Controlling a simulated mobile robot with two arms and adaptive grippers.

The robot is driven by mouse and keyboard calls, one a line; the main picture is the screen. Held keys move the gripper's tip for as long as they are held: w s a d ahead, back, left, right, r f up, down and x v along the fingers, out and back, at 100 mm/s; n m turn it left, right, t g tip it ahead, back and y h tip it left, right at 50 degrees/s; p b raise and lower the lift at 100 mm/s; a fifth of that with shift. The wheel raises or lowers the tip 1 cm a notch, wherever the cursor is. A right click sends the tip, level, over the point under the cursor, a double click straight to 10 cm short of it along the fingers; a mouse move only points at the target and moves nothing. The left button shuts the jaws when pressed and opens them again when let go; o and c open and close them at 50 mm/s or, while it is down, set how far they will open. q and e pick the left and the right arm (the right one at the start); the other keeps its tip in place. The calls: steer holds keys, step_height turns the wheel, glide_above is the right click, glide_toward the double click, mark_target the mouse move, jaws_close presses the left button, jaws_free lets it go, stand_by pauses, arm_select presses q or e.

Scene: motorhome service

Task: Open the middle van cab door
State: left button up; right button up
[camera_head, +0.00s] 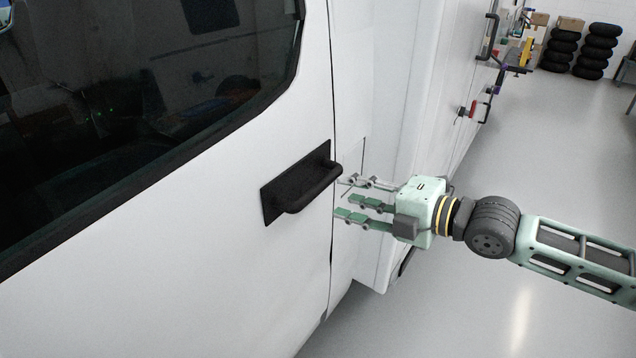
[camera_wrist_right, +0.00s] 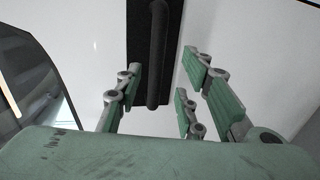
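The white van cab door (camera_head: 230,240) fills the left of the head view and looks closed, with a thin seam along its right edge. Its black bar handle (camera_head: 312,187) sits on a dark plate below the window. My right gripper (camera_head: 352,200) is open and empty, just right of the handle, with its fingers pointing at it. In the right wrist view the handle (camera_wrist_right: 157,50) stands upright ahead, between the spread fingers (camera_wrist_right: 160,95) and beyond their tips. A gap to the handle shows in the head view. My left gripper is not in view.
The white van side (camera_head: 425,110) runs back to the right of the door, with tools (camera_head: 510,65) hanging farther along it. Stacked black tires (camera_head: 598,50) stand at the far wall. The grey floor (camera_head: 560,140) on the right is clear.

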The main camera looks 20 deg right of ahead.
mark_target(324, 187)
steer(key=shift+w+a+r, duration=0.2)
steer(key=shift+a+r, duration=0.05)
steer(key=shift+a, duration=0.3)
steer(key=p+x, duration=0.1)
steer(key=x, duration=0.1)
steer(key=shift+w+a, duration=0.2)
steer(key=shift+w, duration=0.05)
steer(key=p+x, duration=0.1)
steer(key=x, duration=0.2)
steer(key=shift+w+a+f+p, duration=0.25)
steer(key=shift+w+a+p, duration=0.1)
steer(key=shift+w, duration=0.1)
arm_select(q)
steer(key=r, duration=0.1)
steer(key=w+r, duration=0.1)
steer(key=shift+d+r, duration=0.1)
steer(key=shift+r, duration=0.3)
arm_select(e)
steer(key=shift+c, duration=0.5)
jaws_close()
